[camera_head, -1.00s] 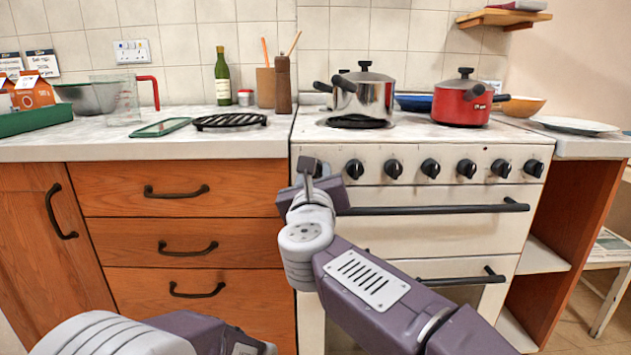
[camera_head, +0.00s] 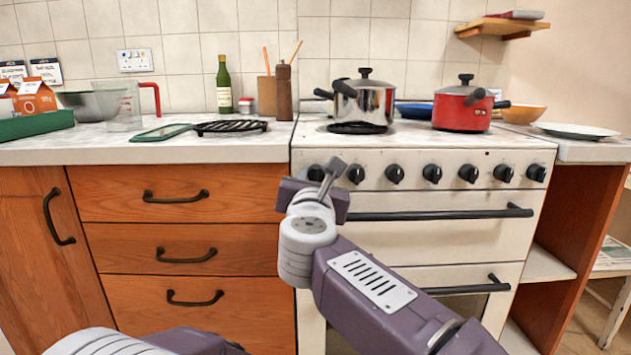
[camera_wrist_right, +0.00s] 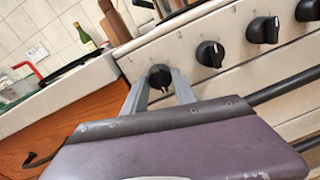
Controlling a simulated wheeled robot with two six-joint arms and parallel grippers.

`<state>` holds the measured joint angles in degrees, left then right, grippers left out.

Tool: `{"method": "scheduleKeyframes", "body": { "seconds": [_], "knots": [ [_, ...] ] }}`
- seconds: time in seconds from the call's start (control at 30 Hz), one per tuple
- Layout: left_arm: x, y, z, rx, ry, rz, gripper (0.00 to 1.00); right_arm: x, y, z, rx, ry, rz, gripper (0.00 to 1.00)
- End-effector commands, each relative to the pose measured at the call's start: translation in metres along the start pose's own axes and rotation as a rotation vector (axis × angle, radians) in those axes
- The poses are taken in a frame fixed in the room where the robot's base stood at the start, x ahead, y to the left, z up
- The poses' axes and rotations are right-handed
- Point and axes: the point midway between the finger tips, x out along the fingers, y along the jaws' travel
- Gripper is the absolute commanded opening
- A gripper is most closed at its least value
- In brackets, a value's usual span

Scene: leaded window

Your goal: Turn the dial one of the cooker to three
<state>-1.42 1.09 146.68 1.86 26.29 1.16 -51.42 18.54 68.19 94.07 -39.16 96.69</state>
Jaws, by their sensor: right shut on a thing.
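The cooker (camera_head: 450,160) has a row of black dials along its cream front panel. Dial one is the leftmost, a black knob (camera_head: 316,173), partly hidden by my right gripper (camera_head: 328,172). In the right wrist view the knob (camera_wrist_right: 159,77) sits between the two grey fingers of the gripper (camera_wrist_right: 160,88), which is shut on it. The fingers look tilted in the head view. The marks around the knob are too small to read. Only part of my left arm shows at the bottom left; its gripper is out of view.
The oven handle (camera_head: 435,214) runs just below the dials. A steel pot (camera_head: 364,102) and a red pot (camera_head: 462,110) stand on the hob. Wooden drawers (camera_head: 180,195) are to the left. The other dials (camera_head: 432,173) sit to the right.

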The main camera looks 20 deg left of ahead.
Motion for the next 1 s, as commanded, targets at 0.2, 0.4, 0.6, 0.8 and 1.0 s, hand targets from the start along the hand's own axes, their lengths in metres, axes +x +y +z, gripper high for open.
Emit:
{"method": "scheduleKeyframes", "body": {
  "seconds": [0.2,0.4,0.6,0.8,1.0],
  "knots": [
    [0.0,0.0,0.0,0.0,0.0,0.0,0.36,0.0,0.0,-0.002,0.006,0.004,-0.001,0.0],
    [0.0,0.0,0.0,0.0,0.0,0.0,0.36,0.0,0.0,-0.002,0.005,0.004,-0.001,0.41],
    [0.0,0.0,0.0,0.0,0.0,0.0,0.36,0.0,0.0,-0.001,0.004,0.002,0.0,0.55],
    [0.0,0.0,0.0,0.0,0.0,0.0,0.36,-0.003,0.0,0.0,0.004,0.001,0.0,0.55],
    [0.0,0.0,0.0,0.0,0.0,0.0,0.36,-0.037,0.002,0.001,0.004,0.002,0.004,0.55]
  ]
}}
